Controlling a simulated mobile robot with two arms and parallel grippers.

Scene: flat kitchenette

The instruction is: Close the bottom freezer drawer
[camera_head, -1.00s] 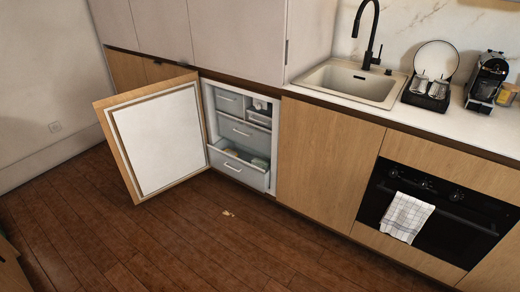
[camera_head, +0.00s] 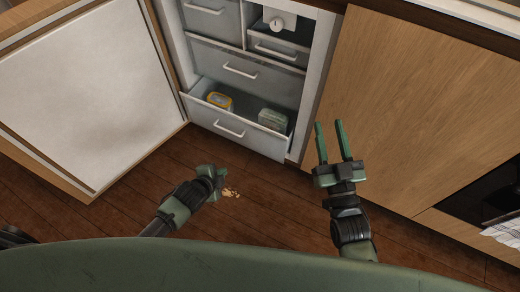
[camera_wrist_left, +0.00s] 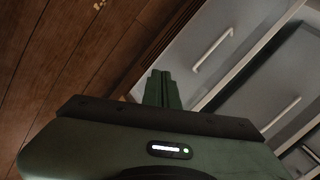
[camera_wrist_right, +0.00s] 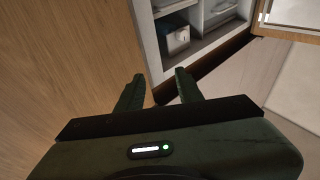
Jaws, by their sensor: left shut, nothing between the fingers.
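The bottom freezer drawer (camera_head: 262,143) is pulled out of the white cabinet, with a yellow package (camera_head: 219,101) and a pale green box (camera_head: 272,119) inside. Its light front has a bar handle (camera_head: 230,130). My left gripper (camera_head: 216,172) is shut and empty, low over the floor in front of the drawer and apart from it. In the left wrist view its closed fingers (camera_wrist_left: 164,77) point toward a pale drawer front with a handle (camera_wrist_left: 213,50). My right gripper (camera_head: 330,125) is open and empty, right of the drawer, before the wooden cabinet panel.
The freezer door (camera_head: 85,95) stands wide open at the left. The middle drawer (camera_head: 240,67) and upper drawers look shut. A wooden panel (camera_head: 420,100) fills the right, with the oven and towel (camera_head: 503,230) at the edge. Crumbs (camera_head: 231,193) lie on the wooden floor.

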